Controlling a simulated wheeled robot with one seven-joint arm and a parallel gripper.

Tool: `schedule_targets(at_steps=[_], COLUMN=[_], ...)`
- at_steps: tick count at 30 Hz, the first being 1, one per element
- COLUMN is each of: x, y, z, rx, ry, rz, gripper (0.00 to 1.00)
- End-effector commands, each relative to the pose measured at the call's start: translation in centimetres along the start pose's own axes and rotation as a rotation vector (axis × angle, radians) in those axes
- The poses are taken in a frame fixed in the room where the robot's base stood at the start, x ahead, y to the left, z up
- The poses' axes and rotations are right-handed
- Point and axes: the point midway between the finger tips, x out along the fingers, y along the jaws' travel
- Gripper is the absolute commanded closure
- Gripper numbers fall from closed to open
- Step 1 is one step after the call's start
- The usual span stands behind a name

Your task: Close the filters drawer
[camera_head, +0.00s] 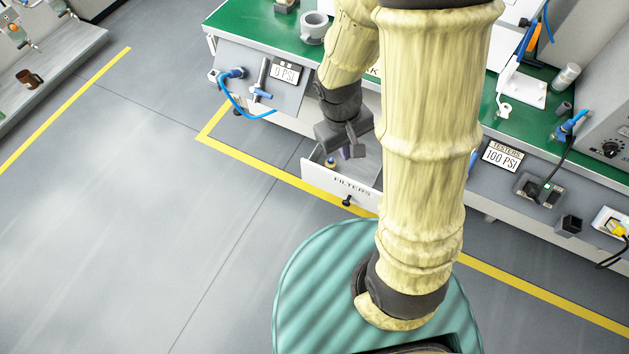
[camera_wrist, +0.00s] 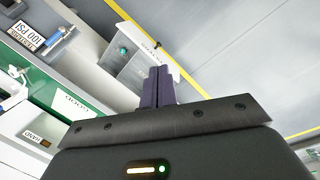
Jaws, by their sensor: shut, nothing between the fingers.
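The filters drawer (camera_head: 341,187) is pulled out from under the green-topped bench, its white front labelled FILTERS with a dark knob (camera_head: 347,201). I cannot tell whether the fingers touch the drawer.
The green bench (camera_head: 232,17) carries a grey cup-like part (camera_head: 314,27). A blue hose (camera_head: 238,100) hangs at the bench's left front. The grey floor (camera_head: 150,190) to the left is clear, with yellow lines. A shelf with a brown mug (camera_head: 29,78) is at the far left.

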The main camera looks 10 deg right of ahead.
Motion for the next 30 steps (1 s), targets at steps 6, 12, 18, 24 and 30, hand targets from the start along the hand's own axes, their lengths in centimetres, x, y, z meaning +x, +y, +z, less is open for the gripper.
schedule_targets(at_steps=[6,12,18,24,30], x=[11.2,19.6,27.4,34.7,41.4], y=[-1.9,-2.8,-3.5,-4.8,-7.1], z=[-1.8,-3.5,-5.9,-9.1,-13.1], rx=[-0.270,-0.512,-0.756,-0.997,-1.234], ry=[-0.196,-0.356,-0.493,-0.602,-0.676], rz=[0.140,0.313,0.529,0.785,1.081], gripper=[1.00,1.00,1.00,1.00,1.00])
